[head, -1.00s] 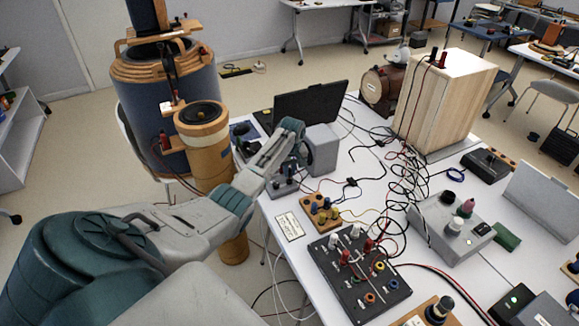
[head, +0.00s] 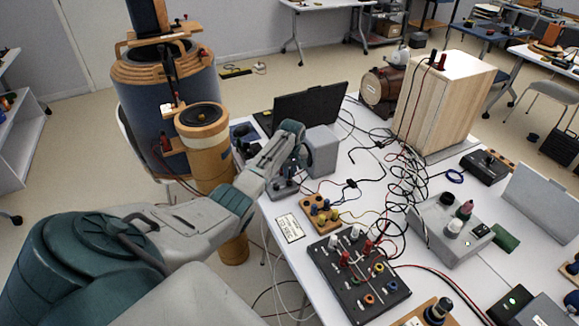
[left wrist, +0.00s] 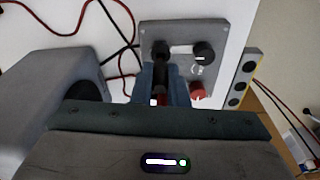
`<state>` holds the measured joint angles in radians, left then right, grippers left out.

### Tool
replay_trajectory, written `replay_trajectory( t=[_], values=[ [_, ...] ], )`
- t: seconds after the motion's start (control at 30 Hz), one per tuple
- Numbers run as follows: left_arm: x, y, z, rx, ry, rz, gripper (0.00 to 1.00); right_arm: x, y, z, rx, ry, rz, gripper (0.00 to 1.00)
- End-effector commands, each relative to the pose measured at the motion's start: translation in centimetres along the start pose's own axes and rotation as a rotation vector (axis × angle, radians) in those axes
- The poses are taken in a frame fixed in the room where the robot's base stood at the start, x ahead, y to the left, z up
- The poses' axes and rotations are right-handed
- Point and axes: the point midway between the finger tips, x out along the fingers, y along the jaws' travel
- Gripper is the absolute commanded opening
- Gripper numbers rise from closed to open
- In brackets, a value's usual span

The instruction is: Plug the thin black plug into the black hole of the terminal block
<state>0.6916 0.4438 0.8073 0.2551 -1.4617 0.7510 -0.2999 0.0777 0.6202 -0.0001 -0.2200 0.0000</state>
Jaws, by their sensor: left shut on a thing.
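My left gripper (head: 302,162) is low over a small grey box with knobs (head: 284,188) at the table's left edge. In the left wrist view its fingers (left wrist: 160,88) are shut on a thin black plug (left wrist: 160,72), mostly hidden between them. The plug overlaps the grey box (left wrist: 182,38) near a black post; I cannot tell whether it touches or enters a hole. A narrow grey strip with several dark round holes (left wrist: 243,77) lies right of the box; I cannot tell whether it is the terminal block. My right gripper is not in view.
A grey speaker box (head: 321,149) stands beside the gripper and shows at left in the wrist view. A wooden block with coloured terminals (head: 318,213) and a black panel with sockets (head: 358,275) lie nearer. Loose cables cover the middle of the table.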

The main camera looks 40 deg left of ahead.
Motion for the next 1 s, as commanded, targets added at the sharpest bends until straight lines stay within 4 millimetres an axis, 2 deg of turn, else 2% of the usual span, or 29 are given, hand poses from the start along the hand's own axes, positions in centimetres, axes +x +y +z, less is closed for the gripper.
replay_trajectory(
  t=[1.0],
  values=[
    [1.5, 0.0, 0.2, 0.000, -0.001, -0.001, 0.00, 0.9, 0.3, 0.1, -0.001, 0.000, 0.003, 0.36]
  ],
)
